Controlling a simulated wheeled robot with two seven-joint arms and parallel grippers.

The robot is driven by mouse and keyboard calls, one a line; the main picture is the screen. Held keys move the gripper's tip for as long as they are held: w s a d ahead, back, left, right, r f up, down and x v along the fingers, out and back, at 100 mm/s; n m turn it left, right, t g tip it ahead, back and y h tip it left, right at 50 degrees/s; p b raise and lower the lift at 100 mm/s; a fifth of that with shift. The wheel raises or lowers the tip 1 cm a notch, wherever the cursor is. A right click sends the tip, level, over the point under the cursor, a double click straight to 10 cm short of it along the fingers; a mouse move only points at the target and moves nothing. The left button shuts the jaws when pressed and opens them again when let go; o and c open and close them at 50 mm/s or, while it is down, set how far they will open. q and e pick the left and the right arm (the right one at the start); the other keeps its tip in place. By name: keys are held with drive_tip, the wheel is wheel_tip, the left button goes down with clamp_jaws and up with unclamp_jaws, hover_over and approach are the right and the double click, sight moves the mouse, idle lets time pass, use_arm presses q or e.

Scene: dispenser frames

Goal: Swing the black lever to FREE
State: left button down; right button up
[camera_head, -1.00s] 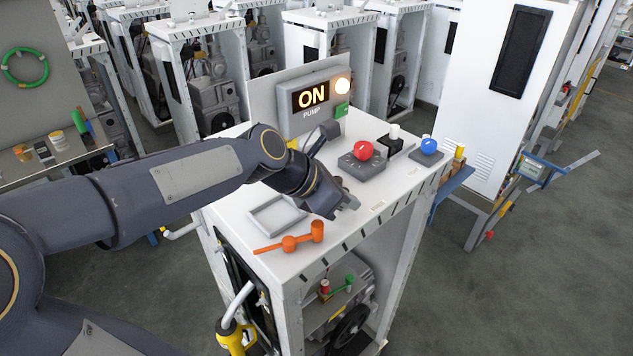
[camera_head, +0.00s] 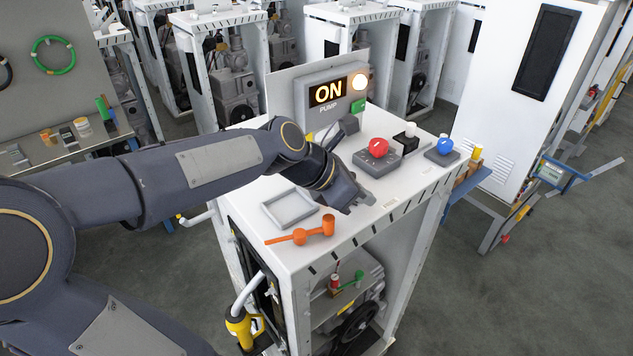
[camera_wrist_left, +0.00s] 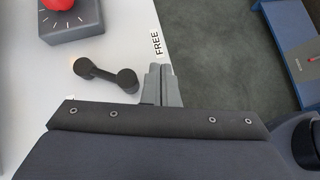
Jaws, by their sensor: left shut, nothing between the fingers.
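The black lever (camera_wrist_left: 105,74) lies on the white cabinet top in the left wrist view, a short bar with a round knob at each end. Its right end is close to my left gripper's fingers, beside them; I cannot tell if they touch. The printed word FREE (camera_wrist_left: 157,43) is just beyond the fingertips. My left gripper (camera_wrist_left: 160,70) is shut and empty, low over the cabinet top. In the head view my left gripper (camera_head: 358,203) is over the cabinet's front part, and I cannot make out the lever there. My right gripper is not in view.
A red knob (camera_head: 375,146) on a grey box, a blue knob (camera_head: 445,143) and a pump panel (camera_head: 330,93) reading ON stand on the cabinet top (camera_head: 405,183).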

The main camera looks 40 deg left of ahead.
use_arm(q)
drive_tip(key=shift+a, duration=0.2)
idle(0.5)
drive_tip(key=shift+w+a, duration=0.25)
drive_tip(key=shift+a, duration=0.35)
